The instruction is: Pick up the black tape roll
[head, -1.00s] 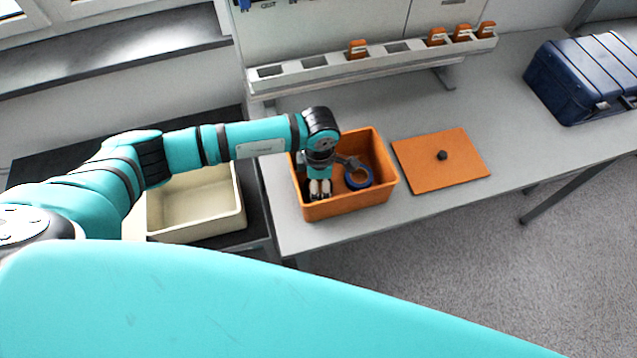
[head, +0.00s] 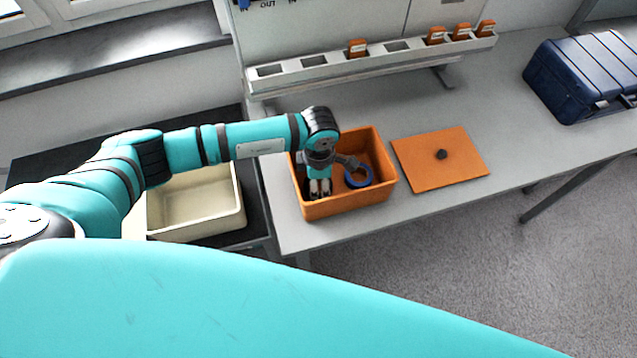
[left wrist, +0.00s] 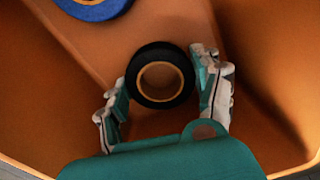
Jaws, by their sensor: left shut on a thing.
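The black tape roll (left wrist: 134,86) has a tan inner ring and is in the left wrist view, low inside the orange bin (head: 347,207). My left gripper (left wrist: 162,88) has one finger on each side of the roll and is shut on it. In the head view my left gripper (head: 319,188) reaches down into the left part of the bin, and the roll is hidden there. My right gripper is not in view.
A blue tape roll (head: 347,180) lies in the bin, right of my gripper. An orange lid (head: 420,175) with a black knob lies right of the bin. A beige bin (head: 196,236) stands left. A dark blue case (head: 570,90) is far right. The bin walls surround my gripper closely.

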